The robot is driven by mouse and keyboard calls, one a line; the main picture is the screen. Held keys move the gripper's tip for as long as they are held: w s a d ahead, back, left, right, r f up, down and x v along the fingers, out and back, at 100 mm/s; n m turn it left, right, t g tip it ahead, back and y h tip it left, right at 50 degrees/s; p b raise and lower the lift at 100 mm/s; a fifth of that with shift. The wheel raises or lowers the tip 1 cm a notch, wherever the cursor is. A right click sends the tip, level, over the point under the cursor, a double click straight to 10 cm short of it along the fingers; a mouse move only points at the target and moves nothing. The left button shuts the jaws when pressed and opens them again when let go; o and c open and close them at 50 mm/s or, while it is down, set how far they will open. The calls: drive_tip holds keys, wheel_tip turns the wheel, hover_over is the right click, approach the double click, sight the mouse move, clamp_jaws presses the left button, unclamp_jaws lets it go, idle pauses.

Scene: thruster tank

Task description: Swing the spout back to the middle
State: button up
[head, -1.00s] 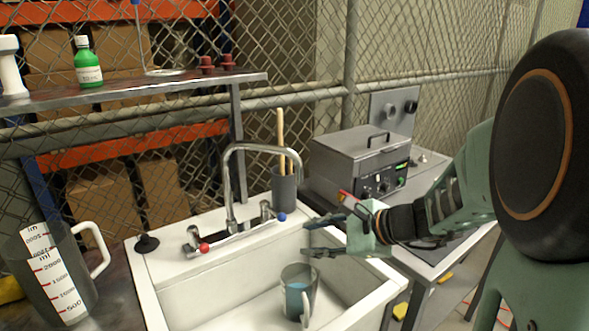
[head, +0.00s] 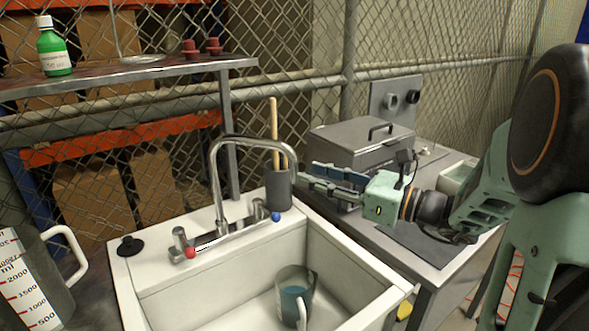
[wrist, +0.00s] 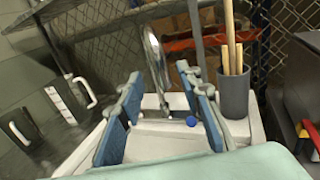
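The chrome spout (head: 216,175) rises from the tap base at the back of the white sink (head: 162,287). It arches to the right in the head view, its outlet end close to my gripper's fingertips (head: 302,180). My gripper is open and empty, level with the outlet end and pointing left. In the wrist view the spout (wrist: 155,62) shows beyond and between the two blue-padded fingers (wrist: 168,98). I cannot tell whether a finger touches it. The tap has a red-marked handle (head: 188,250) and a blue-marked handle (head: 275,216).
A grey holder (head: 279,190) with wooden sticks stands just behind the outlet. A lidded metal bath (head: 358,145) stands on the right bench. A measuring jug (head: 38,285) is at the left.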

sight(298, 170)
drive_tip(key=x, duration=0.5)
drive_tip(key=shift+w+a, duration=0.25)
drive_tip(key=shift+a, duration=0.05)
drive_tip(key=shift+c, duration=0.7)
clamp_jaws()
